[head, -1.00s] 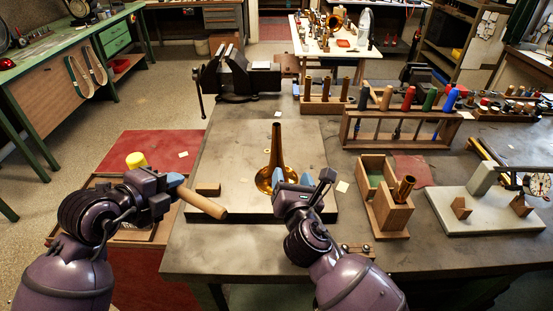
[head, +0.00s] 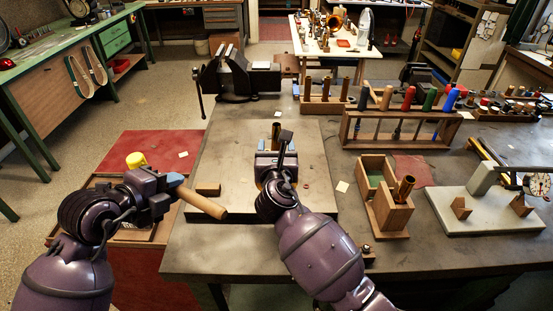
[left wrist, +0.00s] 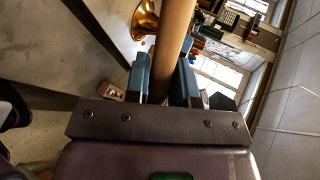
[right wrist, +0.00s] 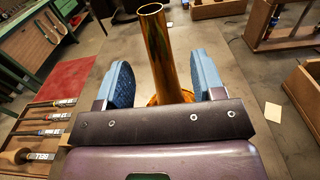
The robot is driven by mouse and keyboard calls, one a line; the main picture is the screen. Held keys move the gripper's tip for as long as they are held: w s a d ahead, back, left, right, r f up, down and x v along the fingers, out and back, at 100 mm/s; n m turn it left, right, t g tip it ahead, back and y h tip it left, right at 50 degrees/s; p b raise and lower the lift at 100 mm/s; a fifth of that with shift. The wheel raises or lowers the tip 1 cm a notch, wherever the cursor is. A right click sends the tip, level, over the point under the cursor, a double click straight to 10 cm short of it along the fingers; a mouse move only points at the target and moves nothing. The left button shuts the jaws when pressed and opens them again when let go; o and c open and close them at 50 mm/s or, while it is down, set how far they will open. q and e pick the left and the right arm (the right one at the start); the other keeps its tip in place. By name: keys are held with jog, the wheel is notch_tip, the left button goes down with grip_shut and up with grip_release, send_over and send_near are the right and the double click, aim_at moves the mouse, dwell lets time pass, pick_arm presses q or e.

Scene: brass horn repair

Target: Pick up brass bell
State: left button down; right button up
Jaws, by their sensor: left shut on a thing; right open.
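The brass bell (right wrist: 157,45) stands upright on the pale board (head: 225,150), flare down. In the right wrist view its tube rises between the two blue fingers of my open right gripper (right wrist: 160,80), with a gap visible on the right side. In the head view my right arm hides most of the bell; only its narrow top (head: 277,128) shows. The bell's flare also shows in the left wrist view (left wrist: 145,20). My left gripper (head: 176,184) is shut on a wooden rod (head: 203,203) at the left of the bench.
A small wood block (head: 208,189) lies on the board. A wooden box (head: 390,205) and a grey slab (head: 485,212) with a gauge stand to the right. A vise (head: 238,78) and tool racks (head: 400,128) stand behind.

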jog(key=shift+w+r, duration=0.1)
jog(key=shift+w, duration=2.5)
grip_shut()
